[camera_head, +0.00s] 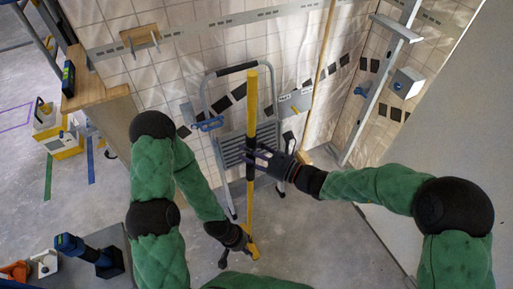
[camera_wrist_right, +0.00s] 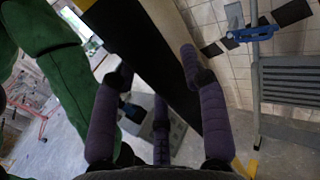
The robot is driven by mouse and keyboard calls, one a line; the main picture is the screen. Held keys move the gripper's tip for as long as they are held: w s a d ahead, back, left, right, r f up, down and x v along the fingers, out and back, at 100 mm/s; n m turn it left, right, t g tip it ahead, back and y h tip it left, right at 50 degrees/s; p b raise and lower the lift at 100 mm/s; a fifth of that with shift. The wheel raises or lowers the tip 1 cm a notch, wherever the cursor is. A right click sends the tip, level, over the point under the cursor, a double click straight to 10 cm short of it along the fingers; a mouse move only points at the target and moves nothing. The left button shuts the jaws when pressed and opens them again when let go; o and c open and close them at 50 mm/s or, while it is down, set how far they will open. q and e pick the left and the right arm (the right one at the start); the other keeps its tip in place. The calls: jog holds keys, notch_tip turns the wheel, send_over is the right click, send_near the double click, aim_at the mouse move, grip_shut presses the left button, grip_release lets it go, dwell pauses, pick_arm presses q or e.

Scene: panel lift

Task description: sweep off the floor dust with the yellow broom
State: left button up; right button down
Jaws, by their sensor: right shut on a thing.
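The yellow broom (camera_head: 252,100) stands nearly upright in the middle of the head view, with a black band on its shaft. My right gripper (camera_head: 256,160) is shut on the shaft at this band. In the right wrist view the shaft (camera_wrist_right: 150,50) runs large and diagonal between the purple-grey fingers (camera_wrist_right: 160,100). My left gripper (camera_head: 246,238) is low, at the lower part of the broom; whether its fingers close around it is not clear. The broom's lower end is partly hidden by the left gripper. No distinct dust can be made out on the grey floor (camera_head: 320,235).
A grey step ladder (camera_head: 232,152) stands against the tiled wall behind the broom. A wooden bench (camera_head: 100,92) is at the left, with a yellow-and-white machine (camera_head: 62,140) beyond. A blue-and-black tool (camera_head: 88,252) lies at the lower left. Floor right of the broom is clear.

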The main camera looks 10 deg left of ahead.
jog(key=f+b, duration=0.2)
jog(key=f, duration=0.1)
jog(key=shift+s+a, duration=0.2)
jog(key=shift+w+d, duration=4.9)
jog(key=shift+d, duration=1.85)
jog(key=shift+w+d, duration=4.9)
jog(key=shift+d, duration=1.8)
notch_tip(320, 180, up, 7)
jog(key=p, duration=0.5)
jog(key=shift+r, duration=0.1)
